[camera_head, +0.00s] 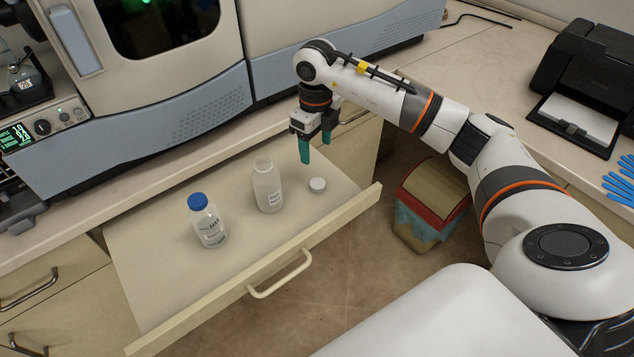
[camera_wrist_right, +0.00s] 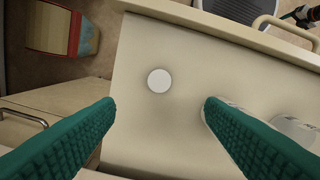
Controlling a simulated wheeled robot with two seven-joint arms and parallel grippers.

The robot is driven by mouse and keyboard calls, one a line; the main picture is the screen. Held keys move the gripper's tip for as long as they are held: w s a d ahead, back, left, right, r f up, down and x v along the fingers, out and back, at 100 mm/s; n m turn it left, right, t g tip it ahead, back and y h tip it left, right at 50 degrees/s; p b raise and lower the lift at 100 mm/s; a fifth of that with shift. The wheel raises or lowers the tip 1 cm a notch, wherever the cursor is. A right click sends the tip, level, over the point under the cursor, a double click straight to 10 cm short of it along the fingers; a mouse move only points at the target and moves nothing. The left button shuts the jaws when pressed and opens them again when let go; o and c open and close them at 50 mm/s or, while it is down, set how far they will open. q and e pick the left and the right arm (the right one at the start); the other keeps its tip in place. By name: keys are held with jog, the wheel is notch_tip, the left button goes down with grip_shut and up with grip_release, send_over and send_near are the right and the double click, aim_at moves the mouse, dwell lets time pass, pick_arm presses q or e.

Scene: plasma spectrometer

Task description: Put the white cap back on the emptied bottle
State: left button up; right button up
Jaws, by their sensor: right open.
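The white cap (camera_head: 317,184) lies on the open drawer's surface (camera_head: 160,260), right of the uncapped bottle. The uncapped bottle (camera_head: 267,186) stands upright, translucent with a label, its mouth bare. My right gripper (camera_head: 304,150) is open and empty, above and behind the cap in the head view. In the right wrist view the cap (camera_wrist_right: 159,80) shows beyond and between the two teal fingertips (camera_wrist_right: 158,106), apart from both. The uncapped bottle shows partly behind the right finger (camera_wrist_right: 265,140) in that view. My left gripper is not in view.
A labelled bottle with a blue lid (camera_head: 208,222) stands left of the uncapped one. The drawer's front edge has a handle (camera_head: 280,275). The spectrometer (camera_head: 190,100) stands behind on the counter. A red-rimmed bin (camera_head: 432,200) is on the floor at the right.

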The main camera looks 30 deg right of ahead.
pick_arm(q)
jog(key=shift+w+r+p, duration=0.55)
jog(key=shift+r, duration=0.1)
pick_arm(e)
send_over(317, 182)
notch_tip(317, 182, down, 6)
jog(key=shift+a+f, duration=0.1)
jog(key=shift+f, duration=0.05)
jog(key=shift+f, duration=0.3)
notch_tip(317, 182, down, 5)
jog(key=shift+r+p, duration=0.2)
jog(key=shift+p, duration=0.6)
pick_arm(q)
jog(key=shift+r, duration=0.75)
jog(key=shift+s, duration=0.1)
pick_arm(e)
jog(key=c, duration=1.1)
